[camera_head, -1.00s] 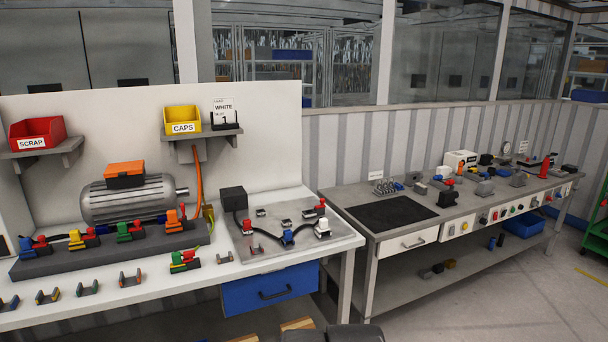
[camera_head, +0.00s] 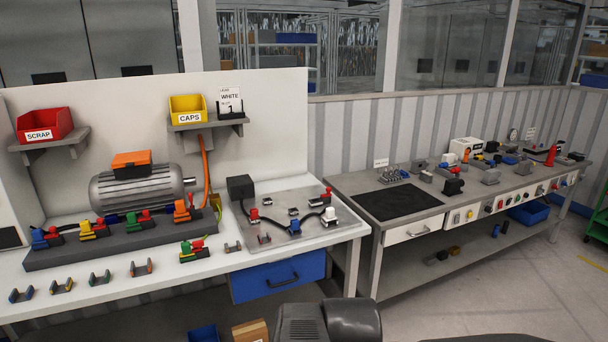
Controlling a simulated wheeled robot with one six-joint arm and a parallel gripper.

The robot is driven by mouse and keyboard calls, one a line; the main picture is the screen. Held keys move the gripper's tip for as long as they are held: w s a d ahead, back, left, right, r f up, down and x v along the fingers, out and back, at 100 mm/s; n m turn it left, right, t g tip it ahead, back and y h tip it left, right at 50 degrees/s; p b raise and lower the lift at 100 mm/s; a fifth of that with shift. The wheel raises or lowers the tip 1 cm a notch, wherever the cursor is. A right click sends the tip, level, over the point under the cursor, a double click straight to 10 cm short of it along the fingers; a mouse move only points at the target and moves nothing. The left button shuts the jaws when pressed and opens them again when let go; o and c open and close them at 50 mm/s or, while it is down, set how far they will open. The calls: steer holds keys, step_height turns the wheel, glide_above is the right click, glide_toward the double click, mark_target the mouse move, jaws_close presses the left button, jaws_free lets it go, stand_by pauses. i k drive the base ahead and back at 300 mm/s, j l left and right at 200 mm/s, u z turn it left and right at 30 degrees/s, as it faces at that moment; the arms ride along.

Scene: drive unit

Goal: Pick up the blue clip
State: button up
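A small U-shaped clip with blue sides (camera_head: 21,294) lies at the front left of the white workbench (camera_head: 120,308), near its edge. It is the leftmost in a row of similar clips: one with yellow (camera_head: 62,286), one with green (camera_head: 99,277) and one with orange-red (camera_head: 141,267). Nothing touches the blue clip. My gripper is not in view; dark grey rounded parts of my own arm show at the bottom middle, well right of the clip.
A dark rack (camera_head: 120,243) with coloured connectors stands behind the clips, below a grey motor (camera_head: 142,188). A metal plate (camera_head: 270,232) with cables lies to the right. A second grey bench (camera_head: 440,215) stands further right, with floor in front of it.

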mark_target(294, 223)
steer(key=i+l+u, duration=0.4)
steer(key=i+l, duration=0.2)
steer(key=i, duration=0.3)
steer(key=i+l+u, duration=0.4)
steer(key=i+l, duration=0.4)
steer(key=l, duration=0.1)
